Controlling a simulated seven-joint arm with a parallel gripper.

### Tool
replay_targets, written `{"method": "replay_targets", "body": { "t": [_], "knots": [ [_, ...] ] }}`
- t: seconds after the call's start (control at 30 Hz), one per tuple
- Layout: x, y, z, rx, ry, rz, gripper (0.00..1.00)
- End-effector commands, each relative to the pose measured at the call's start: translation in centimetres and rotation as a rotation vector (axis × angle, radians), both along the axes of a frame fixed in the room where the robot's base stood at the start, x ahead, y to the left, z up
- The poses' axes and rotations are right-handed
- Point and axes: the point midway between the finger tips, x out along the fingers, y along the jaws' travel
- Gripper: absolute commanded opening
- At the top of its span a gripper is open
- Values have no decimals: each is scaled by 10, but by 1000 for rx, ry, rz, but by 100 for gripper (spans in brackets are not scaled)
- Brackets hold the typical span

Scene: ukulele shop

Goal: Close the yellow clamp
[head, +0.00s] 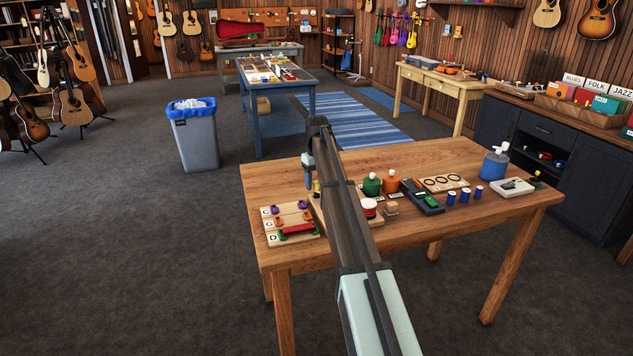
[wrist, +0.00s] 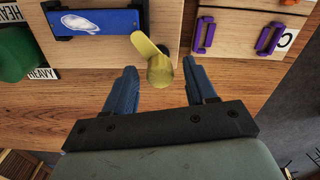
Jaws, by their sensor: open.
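The yellow clamp (wrist: 160,72) shows in the wrist view at the edge of a wooden board, with a flat lever angled up to the left and a rounded part below it. In the head view only a small yellow bit of it (head: 317,188) shows beside my arm. My gripper (wrist: 159,66) is open, its two blue fingers on either side of the clamp with gaps visible; I cannot tell their height relative to it. In the head view a blue finger of my gripper (head: 308,177) points down over the table; the rest is hidden by my arm.
A board with purple clips (wrist: 235,38) lies close to the right of the clamp in the wrist view. A blue panel in a dark holder (wrist: 100,22) lies to the left. Bottles, blue spools (head: 464,195) and a dark device (head: 422,198) stand on the wooden table (head: 430,156).

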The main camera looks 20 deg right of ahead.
Motion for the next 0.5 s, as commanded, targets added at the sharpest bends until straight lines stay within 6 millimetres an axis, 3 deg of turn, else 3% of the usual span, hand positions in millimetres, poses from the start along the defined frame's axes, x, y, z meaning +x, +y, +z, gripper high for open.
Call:
{"method": "replay_targets", "body": {
  "t": [0.23,0.5],
  "knots": [
    [1,0,16,-1,-2,0,56],
    [2,-1,67,-1,-2,0,56]
  ]
}}
